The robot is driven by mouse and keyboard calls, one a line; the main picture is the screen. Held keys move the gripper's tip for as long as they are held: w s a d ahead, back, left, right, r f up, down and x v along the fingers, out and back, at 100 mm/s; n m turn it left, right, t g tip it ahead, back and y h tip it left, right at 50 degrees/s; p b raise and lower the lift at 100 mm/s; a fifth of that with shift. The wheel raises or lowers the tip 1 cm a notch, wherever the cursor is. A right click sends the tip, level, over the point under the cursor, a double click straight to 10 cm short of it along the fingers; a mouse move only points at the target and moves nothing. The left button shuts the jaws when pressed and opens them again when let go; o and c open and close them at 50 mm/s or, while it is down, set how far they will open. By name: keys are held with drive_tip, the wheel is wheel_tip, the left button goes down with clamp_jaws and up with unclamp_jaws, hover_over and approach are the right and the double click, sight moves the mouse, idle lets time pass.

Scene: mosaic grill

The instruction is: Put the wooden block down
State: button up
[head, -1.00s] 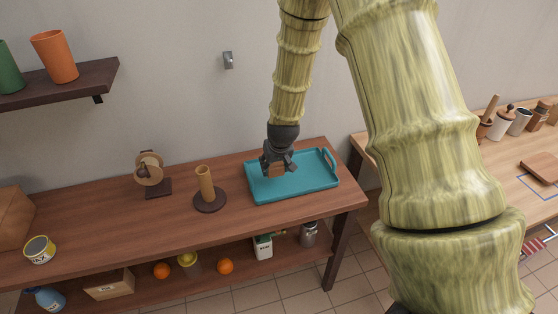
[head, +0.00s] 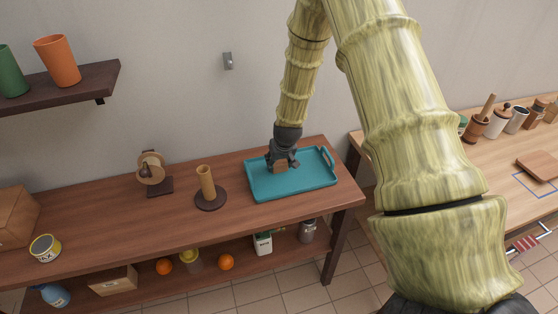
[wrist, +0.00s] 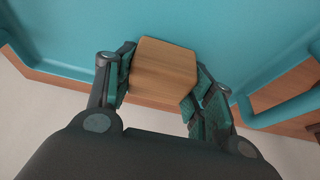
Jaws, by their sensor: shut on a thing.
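The wooden block (wrist: 163,73) is between the fingers of my gripper (wrist: 160,90) in the wrist view. It also shows in the head view (head: 281,168), small and partly covered by the fingers. My gripper (head: 282,163) is shut on the block, over the left half of the teal tray (head: 315,183). The tray's floor also fills much of the wrist view (wrist: 225,30). I cannot tell whether the block touches the tray floor.
The tray lies on the right end of a wooden table (head: 120,222). A wooden post on a dark round base (head: 207,185) stands left of the tray, with a round wooden item on a dark stand (head: 151,170) beyond it. The tray's right half is clear.

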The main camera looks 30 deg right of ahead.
drive_tip(key=shift+f, duration=0.1)
drive_tip(key=o, duration=1.1)
drive_tip(key=shift+c, duration=0.2)
drive_tip(key=shift+r, duration=0.2)
drive_tip(key=b+v, duration=0.2)
drive_tip(key=v, duration=1)
drive_tip(key=shift+s+b, duration=0.15)
drive_tip(key=shift+b, duration=0.2)
drive_tip(key=shift+f, duration=0.1)
